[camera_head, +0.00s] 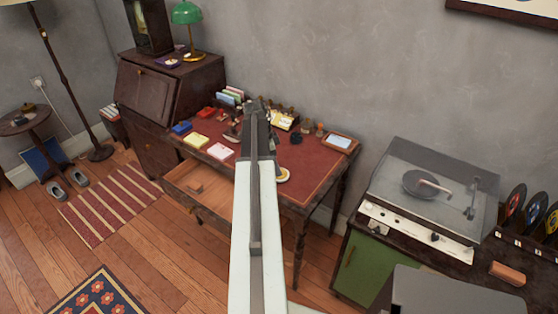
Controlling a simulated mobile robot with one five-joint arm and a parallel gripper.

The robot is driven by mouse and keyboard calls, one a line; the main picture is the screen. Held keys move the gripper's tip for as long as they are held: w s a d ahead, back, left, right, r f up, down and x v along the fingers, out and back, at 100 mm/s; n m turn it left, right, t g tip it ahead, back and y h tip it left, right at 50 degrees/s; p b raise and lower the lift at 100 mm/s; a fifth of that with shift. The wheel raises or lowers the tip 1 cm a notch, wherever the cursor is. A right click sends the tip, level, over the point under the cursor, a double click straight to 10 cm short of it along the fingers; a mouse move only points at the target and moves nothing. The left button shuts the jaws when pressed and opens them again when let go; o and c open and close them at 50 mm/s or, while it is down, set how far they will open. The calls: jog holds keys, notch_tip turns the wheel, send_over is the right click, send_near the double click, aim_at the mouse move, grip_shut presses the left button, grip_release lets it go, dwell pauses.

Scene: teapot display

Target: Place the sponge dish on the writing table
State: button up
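The writing table (312,182) stands against the grey wall in the middle of the view, with a red top and an open drawer on its front left. A small round cream-and-yellow item (283,174), possibly the sponge dish, shows just right of my arm. It appears to rest on the table top, and its left part is hidden by the arm. My gripper (257,108) reaches over the table, its dark end in front of the items along the back. Its fingers are seen from behind, so I cannot tell whether they are open or hold anything.
Yellow (195,141) and pink (221,151) notepads lie on the table's left. Small items and a framed tablet-like piece (340,141) line the back. The right part of the top is clear. A record player (425,190) on a green cabinet stands right; a dark bureau (150,92) stands left.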

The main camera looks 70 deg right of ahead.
jog(key=p+v, duration=0.4)
jog(key=v, duration=0.2)
jog(key=w+a+n+t, duration=0.1)
jog(key=w+a+n, duration=0.6)
jog(key=w+a, duration=0.65)
jog(key=w+a+n+t, duration=0.1)
jog(key=w+a+n, duration=0.85)
jog(key=a, duration=0.75)
jog(key=w+a+n, duration=0.2)
jog(key=a+n, duration=0.4)
jog(key=a, duration=1.1)
jog(key=w+a+n+y, duration=0.1)
jog(key=w+a+n, duration=0.2)
jog(key=a, duration=1.4)
jog(key=f+n, duration=0.1)
jog(key=n, duration=0.3)
jog(key=shift+a+t+y, duration=0.2)
jog(key=shift+t+y, duration=0.1)
jog(key=shift+t, duration=0.1)
